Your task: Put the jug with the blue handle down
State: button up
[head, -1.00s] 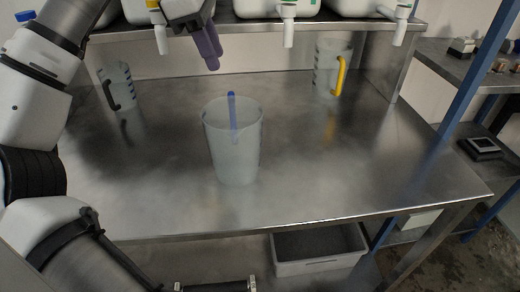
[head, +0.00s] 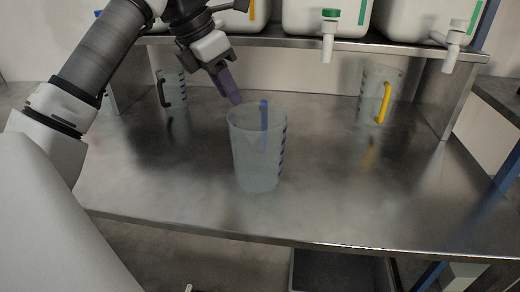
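The jug with the blue handle (head: 257,160) stands upright on the steel table, in the middle of the head view. Its blue handle (head: 264,125) is on the far side and shows through the translucent wall. My gripper (head: 236,98) has purple fingers and is just behind and to the left of the jug's rim, close to it. The fingers overlap in this view, so their gap does not show. The handle appears apart from the fingers, to their right.
A jug with a black handle (head: 172,89) stands at the back left and a jug with a yellow handle (head: 377,95) at the back right. White canisters with taps (head: 327,35) sit on the shelf (head: 300,41) above. The table (head: 360,195) is clear at the front and right.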

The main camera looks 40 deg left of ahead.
aim_at(244, 121)
jog(key=x, duration=0.8)
jog(key=shift+s+d, duration=0.15)
jog(key=shift+d, duration=0.05)
grip_shut()
